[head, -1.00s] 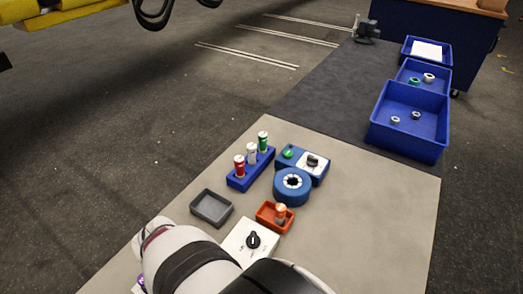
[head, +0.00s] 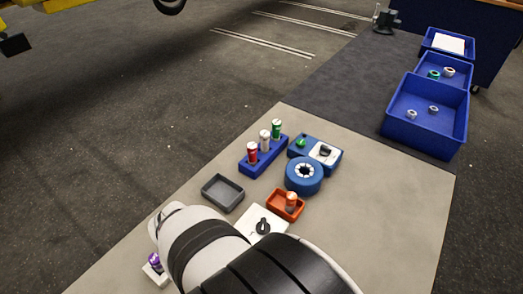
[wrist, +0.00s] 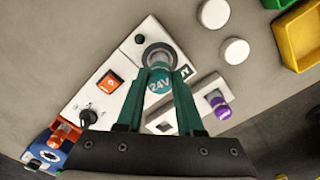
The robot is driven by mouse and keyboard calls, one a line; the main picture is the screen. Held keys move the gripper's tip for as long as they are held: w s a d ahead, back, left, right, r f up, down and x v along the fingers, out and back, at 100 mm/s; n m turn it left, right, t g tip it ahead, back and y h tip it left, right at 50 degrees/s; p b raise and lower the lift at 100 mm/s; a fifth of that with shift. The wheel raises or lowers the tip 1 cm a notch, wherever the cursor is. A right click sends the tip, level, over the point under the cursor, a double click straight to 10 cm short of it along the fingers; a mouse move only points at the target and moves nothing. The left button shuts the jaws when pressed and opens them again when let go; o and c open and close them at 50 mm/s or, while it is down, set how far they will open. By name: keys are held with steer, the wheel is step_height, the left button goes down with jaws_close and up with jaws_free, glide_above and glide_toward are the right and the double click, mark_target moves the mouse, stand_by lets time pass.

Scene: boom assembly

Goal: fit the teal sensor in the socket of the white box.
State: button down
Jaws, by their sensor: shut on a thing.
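The teal sensor (wrist: 159,84), marked 24V, is between the two green fingers of my gripper (wrist: 162,78) in the wrist view. My gripper is shut on it. A grey ring (wrist: 159,52) lies at the sensor's far end, over the white box (wrist: 119,61). I cannot tell whether the sensor is inside the socket or just above it. The box carries an orange switch (wrist: 110,83) and a black knob (wrist: 87,116). In the head view the white box (head: 249,222) shows partly, behind my arm; the gripper and the sensor are hidden there.
A white block with a purple part (wrist: 218,106) stands beside the white box. Two white discs (wrist: 236,51) and green and yellow bins (wrist: 302,38) lie beyond. The head view shows a grey tray (head: 222,193), an orange tray (head: 276,212) and a blue rack (head: 247,168).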

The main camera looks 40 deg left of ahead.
steer(key=shift+f, duration=0.1)
steer(key=shift+f, duration=1.3)
steer(key=shift+c, duration=2.3)
jaws_free()
step_height(320, 180, up, 7)
